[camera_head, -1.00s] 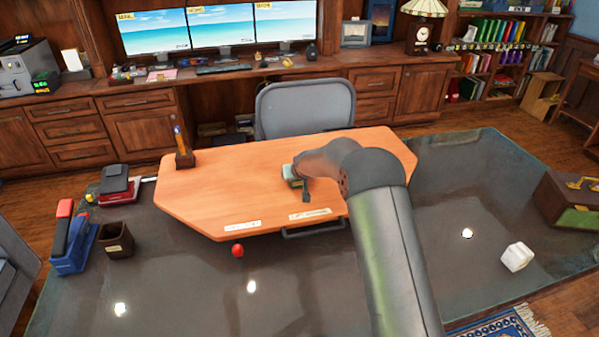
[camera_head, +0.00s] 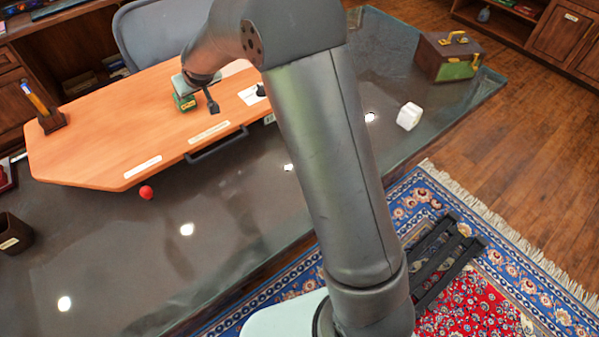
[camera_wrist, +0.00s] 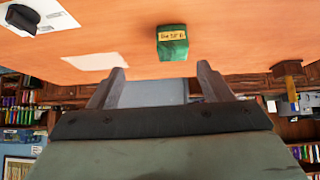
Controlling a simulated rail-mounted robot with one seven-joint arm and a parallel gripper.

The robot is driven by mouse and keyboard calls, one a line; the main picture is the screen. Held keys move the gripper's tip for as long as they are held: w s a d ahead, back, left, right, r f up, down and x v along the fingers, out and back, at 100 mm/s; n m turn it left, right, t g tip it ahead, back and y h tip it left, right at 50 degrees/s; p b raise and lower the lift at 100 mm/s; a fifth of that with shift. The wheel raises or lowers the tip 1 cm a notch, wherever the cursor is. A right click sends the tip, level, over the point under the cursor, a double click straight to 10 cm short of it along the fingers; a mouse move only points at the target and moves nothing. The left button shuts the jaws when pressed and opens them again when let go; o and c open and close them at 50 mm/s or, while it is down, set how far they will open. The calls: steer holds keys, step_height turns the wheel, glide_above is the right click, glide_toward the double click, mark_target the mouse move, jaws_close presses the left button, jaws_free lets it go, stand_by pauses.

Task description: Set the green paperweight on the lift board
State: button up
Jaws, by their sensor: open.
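The green paperweight (camera_head: 185,103) sits on the orange wooden lift board (camera_head: 105,130), near its middle. In the wrist view, which looks upside down, the green paperweight (camera_wrist: 172,43) is a small block with a yellow label, resting on the wood surface (camera_wrist: 220,25). My gripper (camera_wrist: 161,68) is open, its two fingers apart with nothing between them.
A pen holder (camera_head: 45,112) stands at the board's left end. A small black object (camera_head: 262,89) lies on white paper to the right.

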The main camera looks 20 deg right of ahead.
steer(key=s+d+r+m+g+h, duration=0.15)
steer(key=s+d+r, duration=0.25)
steer(key=s+d, duration=0.55)
steer(key=s+d+f+m+g, duration=0.1)
steer(key=s+d+g, duration=0.2)
steer(key=s, duration=1.3)
steer(key=s+d+f+g, duration=0.1)
steer(key=s+d+g, duration=0.2)
steer(key=s, duration=1.4)
steer(key=shift+d+m+h, duration=0.35)
steer(key=shift+d, duration=0.45)
